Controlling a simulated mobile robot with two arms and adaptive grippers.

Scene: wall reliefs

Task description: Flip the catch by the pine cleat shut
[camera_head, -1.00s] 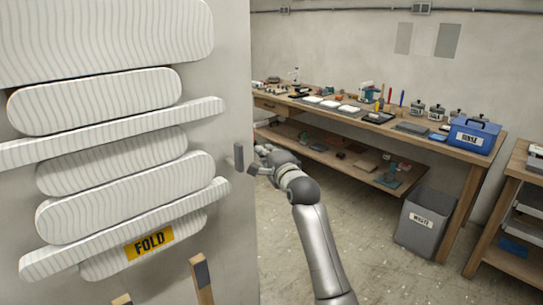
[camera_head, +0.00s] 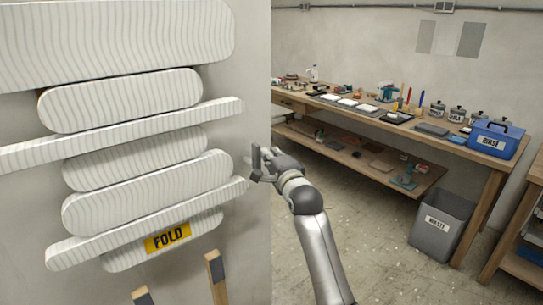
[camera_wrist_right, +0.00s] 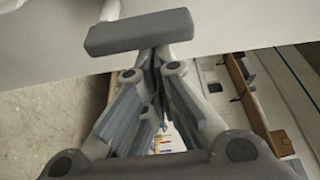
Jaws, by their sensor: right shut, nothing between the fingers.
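A dark grey bar (camera_head: 256,158), which looks like the catch handle, stands upright by the right edge of the pale wall panel. In the right wrist view the bar (camera_wrist_right: 138,32) lies across the picture on pale stems, just beyond the fingertips. My right gripper (camera_head: 264,172) is shut and empty, close beside the bar; I cannot tell whether they touch. Its fingers also show in the wrist view (camera_wrist_right: 152,68). My left gripper is out of view.
White ribbed reliefs (camera_head: 145,100) with a yellow FOLD label (camera_head: 168,238) cover the panel at left. A cluttered workbench (camera_head: 440,146) runs along the back right, with a blue case (camera_head: 495,142) on it. A grey waste bin (camera_head: 440,222) stands before it. The floor between is clear.

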